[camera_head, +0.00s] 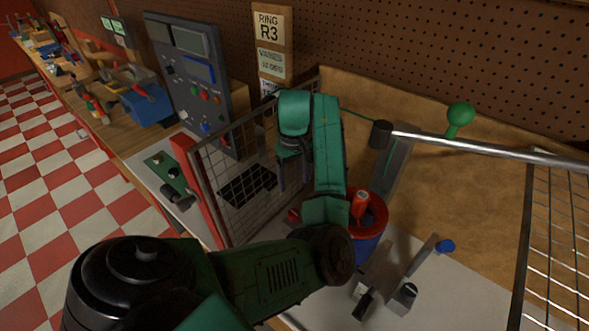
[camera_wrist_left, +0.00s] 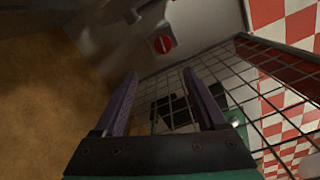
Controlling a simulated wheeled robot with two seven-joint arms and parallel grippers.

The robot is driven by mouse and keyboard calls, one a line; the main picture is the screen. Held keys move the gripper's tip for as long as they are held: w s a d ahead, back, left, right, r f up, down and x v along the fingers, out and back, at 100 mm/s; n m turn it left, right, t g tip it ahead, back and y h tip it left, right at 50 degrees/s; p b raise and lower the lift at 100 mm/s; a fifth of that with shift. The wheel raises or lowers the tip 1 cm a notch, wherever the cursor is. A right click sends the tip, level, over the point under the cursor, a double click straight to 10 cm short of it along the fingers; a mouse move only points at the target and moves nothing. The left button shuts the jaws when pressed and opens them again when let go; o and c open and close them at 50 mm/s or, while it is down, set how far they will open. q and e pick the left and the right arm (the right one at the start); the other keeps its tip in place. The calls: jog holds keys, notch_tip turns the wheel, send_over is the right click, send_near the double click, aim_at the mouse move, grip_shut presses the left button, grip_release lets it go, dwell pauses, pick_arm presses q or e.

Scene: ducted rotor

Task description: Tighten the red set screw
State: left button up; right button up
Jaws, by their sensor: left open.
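A red round part with a pale bar across its face (camera_wrist_left: 163,43) shows in the left wrist view, beyond the fingertips; it may be the red set screw. In the head view a small red part (camera_head: 293,215) sits low behind my left forearm; I cannot tell if it is the same one. My left gripper (camera_head: 294,182) hangs beside the wire mesh with its purple fingers pointing down. In the wrist view the left gripper (camera_wrist_left: 162,80) is open, with nothing between its fingers and the red part apart from them. My right gripper is not in view.
A wire mesh panel (camera_head: 235,180) with a red post stands close to my left gripper. A metal bar (camera_head: 480,148) crosses at right, near a green ball knob (camera_head: 460,114). A control panel (camera_head: 190,80) stands behind.

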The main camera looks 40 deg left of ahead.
pick_arm(q)
send_near(294, 213)
jog(key=shift+s+d+f, duration=0.2)
jog(key=shift+s+f, duration=0.25)
jog(key=shift+s, duration=0.15)
jog(key=f, duration=0.4)
jog(key=w+a+f, duration=0.1)
jog(key=f, duration=0.1)
jog(key=shift+d+f, duration=0.25)
jog(key=shift+f, duration=0.7)
jog(key=shift+d+f, duration=0.15)
jog(key=shift+s, duration=0.1)
jog(key=shift+f, duration=0.1)
grip_shut()
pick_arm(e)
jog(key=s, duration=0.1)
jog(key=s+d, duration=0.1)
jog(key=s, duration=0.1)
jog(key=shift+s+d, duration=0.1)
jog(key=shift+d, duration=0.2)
